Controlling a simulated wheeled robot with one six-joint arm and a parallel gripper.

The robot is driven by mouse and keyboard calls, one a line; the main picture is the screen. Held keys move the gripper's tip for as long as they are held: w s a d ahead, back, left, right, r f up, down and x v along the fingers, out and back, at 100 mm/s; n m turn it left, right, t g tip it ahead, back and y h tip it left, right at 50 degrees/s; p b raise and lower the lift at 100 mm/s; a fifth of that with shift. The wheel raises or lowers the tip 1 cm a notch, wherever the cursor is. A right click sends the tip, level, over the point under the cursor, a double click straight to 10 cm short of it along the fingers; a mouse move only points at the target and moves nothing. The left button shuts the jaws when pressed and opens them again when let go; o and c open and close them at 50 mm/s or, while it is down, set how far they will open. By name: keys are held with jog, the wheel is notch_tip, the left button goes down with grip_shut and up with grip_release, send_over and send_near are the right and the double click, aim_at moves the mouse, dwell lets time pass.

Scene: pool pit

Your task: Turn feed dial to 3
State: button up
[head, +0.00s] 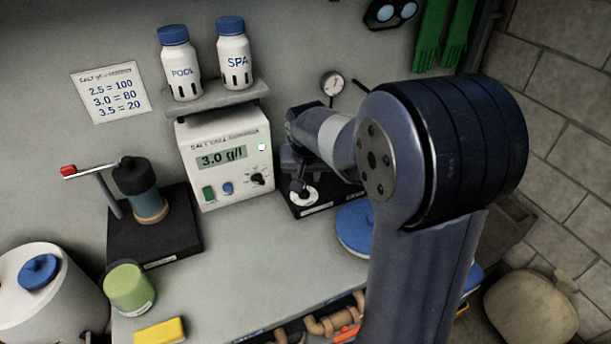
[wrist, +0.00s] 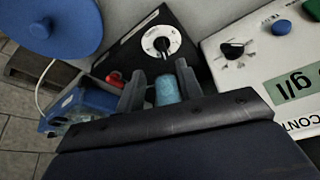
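A white round dial face with a black knob (wrist: 162,43) is on a black panel (wrist: 140,40) in the wrist view. In the head view the dial (head: 303,196) sits on the black unit right of the white control box. I cannot read its marks. My gripper (wrist: 159,72) has its two fingers apart, just short of the dial in the wrist view. A teal cylinder (wrist: 168,92) shows between the fingers; I cannot tell whether they touch it. In the head view my gripper (head: 299,177) is over the dial's unit, partly hidden by my wrist.
The white control box (head: 224,165) reads 3.0 g/l and has its own black knob (head: 257,179). A pump with a red-tipped lever (head: 137,190) stands left. A blue lid (head: 355,230) lies right. A red handle (wrist: 113,77) is close beside my left finger in the wrist view.

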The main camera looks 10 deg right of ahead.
aim_at(304, 189)
jog(key=x, duration=0.4)
jog(key=w+p+x, duration=0.1)
jog(key=x, duration=0.6)
jog(key=shift+w+d+p, duration=0.15)
jog(key=shift+w+p, duration=0.25)
grip_shut()
